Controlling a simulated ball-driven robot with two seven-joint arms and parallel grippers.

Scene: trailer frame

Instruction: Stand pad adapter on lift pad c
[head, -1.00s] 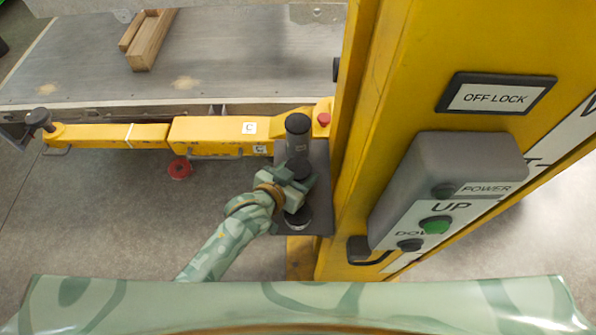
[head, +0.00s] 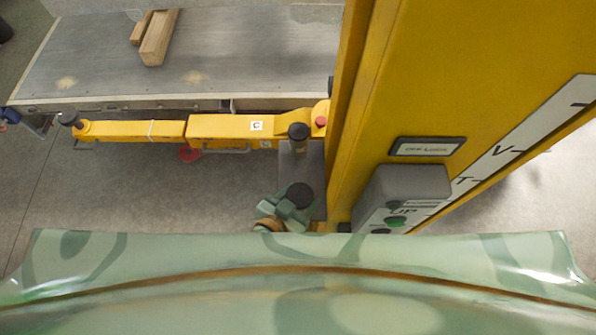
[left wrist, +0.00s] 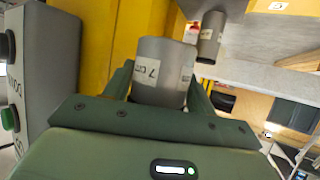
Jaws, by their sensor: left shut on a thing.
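My left gripper (head: 290,208) is shut on a grey cylindrical pad adapter with a black top (head: 299,194). In the left wrist view this adapter (left wrist: 163,65) stands between the fingers, with a label that seems to read "7 cm". A second, similar adapter (head: 299,142) stands on the grey shelf (head: 311,170) beside the yellow post; it also shows in the left wrist view (left wrist: 210,38). Lift pad c (head: 69,118) is the dark round pad at the far left end of the yellow arm marked C (head: 220,128). Its top looks bare. My right gripper is out of view.
The yellow post (head: 450,65) stands close on the right, with a grey control box (head: 405,185). A trailer deck (head: 230,65) with wooden blocks (head: 158,38) lies behind the arm. A red object (head: 190,155) is on the floor. The floor left of the shelf is otherwise clear.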

